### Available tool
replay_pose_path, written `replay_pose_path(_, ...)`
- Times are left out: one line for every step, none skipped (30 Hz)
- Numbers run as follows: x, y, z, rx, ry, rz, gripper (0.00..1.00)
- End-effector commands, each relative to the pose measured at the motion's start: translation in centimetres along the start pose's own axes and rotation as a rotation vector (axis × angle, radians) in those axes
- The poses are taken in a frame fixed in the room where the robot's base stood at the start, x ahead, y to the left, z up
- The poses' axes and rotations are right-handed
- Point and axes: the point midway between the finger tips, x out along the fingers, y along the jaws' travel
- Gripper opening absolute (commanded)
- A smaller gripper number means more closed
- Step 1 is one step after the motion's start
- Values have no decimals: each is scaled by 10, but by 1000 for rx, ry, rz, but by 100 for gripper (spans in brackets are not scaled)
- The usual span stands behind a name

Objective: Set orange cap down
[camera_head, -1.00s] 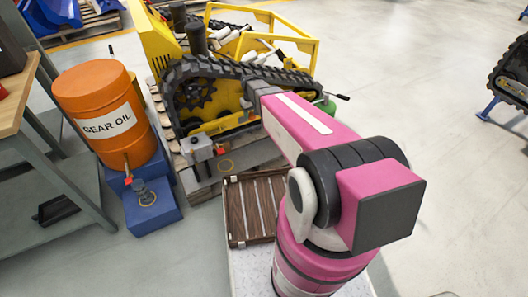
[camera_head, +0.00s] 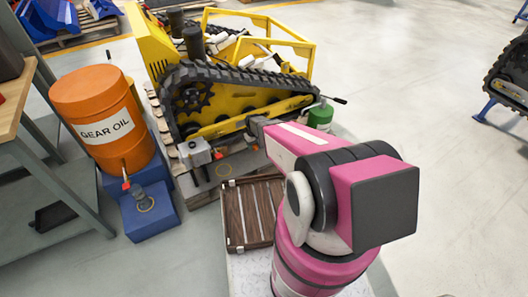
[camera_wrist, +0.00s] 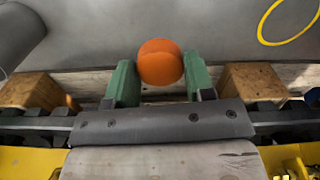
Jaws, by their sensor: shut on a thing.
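The orange cap (camera_wrist: 160,62) sits between the two green fingers of my gripper (camera_wrist: 160,82) in the wrist view. My gripper is shut on it. Behind the cap lie a grey surface (camera_wrist: 150,24) and the pale edge of a pallet. Whether the cap touches anything below it, I cannot tell. In the head view my own arm reaches towards the yellow tracked carrier (camera_head: 240,128).
A yellow ring (camera_wrist: 288,20) lies on the grey surface. Wooden pallet blocks (camera_wrist: 250,84) flank the fingers. The orange gear oil drum (camera_head: 103,118) stands on a blue base (camera_head: 147,212) at left. A slatted brown crate (camera_head: 236,222) and a green canister (camera_head: 320,117) are nearby. Open floor lies right.

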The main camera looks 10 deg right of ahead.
Motion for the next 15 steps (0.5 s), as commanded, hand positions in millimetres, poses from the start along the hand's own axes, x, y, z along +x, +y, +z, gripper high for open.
replay_pose_path(8, 12, -1, 3, -1, 0, 26)
replay_pose_path(11, 18, 0, 4, -1, 0, 26)
replay_pose_path(16, 26, 1, 3, -1, 0, 26)
replay_pose_path(19, 31, 1, 3, 0, 0, 26)
replay_pose_path(23, 37, 1, 3, 0, 0, 26)
replay_pose_path(27, 44, 2, 3, 0, 0, 26)
replay_pose_path(30, 49, 3, 2, 0, 0, 26)
replay_pose_path(32, 53, 3, 2, 0, 0, 26)
replay_pose_path(35, 57, 4, 2, 0, 0, 26)
replay_pose_path(37, 60, 4, 2, 0, 0, 26)
replay_pose_path(38, 63, 5, 2, 0, 0, 26)
replay_pose_path(40, 66, 6, 1, 0, 0, 26)
replay_pose_path(40, 67, 6, 1, 0, 0, 26)
replay_pose_path(41, 68, 6, 0, 0, 0, 26)
replay_pose_path(42, 68, 6, 0, 0, 0, 26)
